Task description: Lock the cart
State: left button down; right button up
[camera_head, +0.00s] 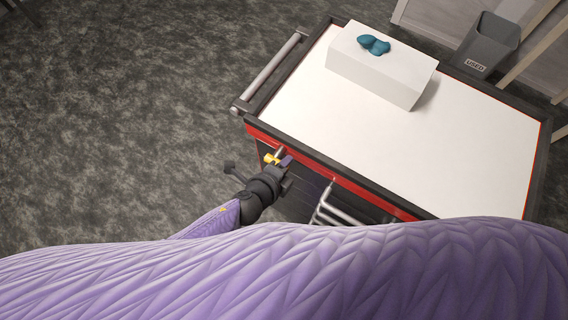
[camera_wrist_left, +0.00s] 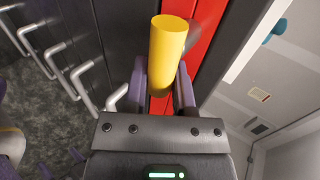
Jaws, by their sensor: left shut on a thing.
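The cart (camera_head: 460,135) has a white top, a dark frame and a red band along its front edge. A yellow cylindrical piece (camera_head: 271,158) sits at the cart's front face, near its left corner. My left gripper (camera_head: 280,162) reaches it from the front. In the left wrist view the yellow cylinder (camera_wrist_left: 168,55) stands between the purple fingers of my left gripper (camera_wrist_left: 161,92), which are shut on it. Behind it run the red band and dark drawer fronts. How the piece joins the cart is hidden. My right gripper is in neither view.
A white box (camera_head: 375,75) with blue gloves (camera_head: 373,45) stands on the cart top. A grey bin (camera_head: 487,44) is behind the cart. A push handle (camera_head: 270,70) is at the left. Drawer handles (camera_wrist_left: 70,70) jut out near my gripper. The floor at left is clear.

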pick_arm(q)
jog(key=c, duration=0.7)
grip_release()
jog(key=shift+c, duration=0.2)
jog(key=p+v, duration=0.4)
jog(key=v, duration=0.6)
jog(key=shift+f, duration=0.1)
